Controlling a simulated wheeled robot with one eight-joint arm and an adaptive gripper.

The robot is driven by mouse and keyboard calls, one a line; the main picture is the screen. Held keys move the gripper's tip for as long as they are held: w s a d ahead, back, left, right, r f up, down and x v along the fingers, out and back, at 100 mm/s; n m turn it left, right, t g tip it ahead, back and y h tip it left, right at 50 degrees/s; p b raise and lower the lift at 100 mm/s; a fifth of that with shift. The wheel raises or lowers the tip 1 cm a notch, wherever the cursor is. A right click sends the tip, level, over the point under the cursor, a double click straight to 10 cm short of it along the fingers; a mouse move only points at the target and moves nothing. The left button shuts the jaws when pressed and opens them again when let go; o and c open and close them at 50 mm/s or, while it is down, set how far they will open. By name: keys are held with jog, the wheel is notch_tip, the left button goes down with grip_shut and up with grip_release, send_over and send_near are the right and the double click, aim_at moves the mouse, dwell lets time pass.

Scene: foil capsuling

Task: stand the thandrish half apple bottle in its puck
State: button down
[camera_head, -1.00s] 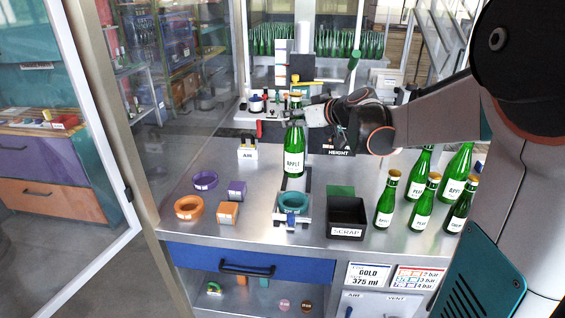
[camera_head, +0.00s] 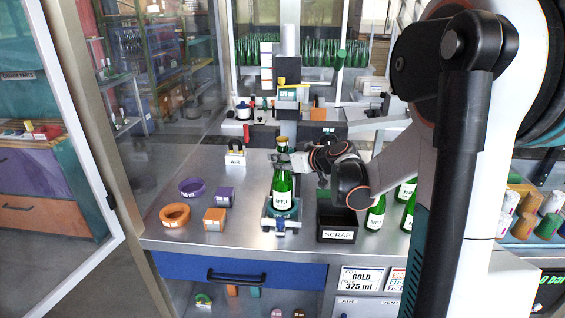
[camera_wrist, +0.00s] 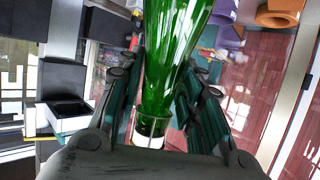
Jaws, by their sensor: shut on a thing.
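The green apple bottle (camera_head: 282,191), with a white label and a gold top, is upright over the teal puck (camera_head: 293,211) on a small metal fixture at the middle of the bench. Its base overlaps the puck's ring. I cannot tell whether it rests on the puck's floor or hangs slightly above. My gripper (camera_head: 284,161) comes from the right and is shut on the bottle's neck. In the wrist view the green bottle (camera_wrist: 172,50) runs between the two dark fingers of my gripper (camera_wrist: 160,88); the puck cannot be made out there.
The black scrap box (camera_head: 338,236) stands just right of the fixture. More green bottles (camera_head: 375,214) stand beyond it, partly behind my arm. Orange ring (camera_head: 174,215), purple ring (camera_head: 192,187) and two blocks lie left. Bench space is free at the front left.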

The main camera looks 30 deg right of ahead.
jog(key=shift+f, duration=0.15)
jog(key=c, duration=1.5)
grip_release()
jog(key=shift+f, duration=0.15)
jog(key=shift+c, duration=0.2)
jog(key=o, duration=0.4)
jog(key=shift+o, duration=0.2)
jog(key=shift+r, duration=0.25)
jog(key=p+v, duration=0.2)
jog(key=v, duration=1)
jog(key=shift+p, duration=0.4)
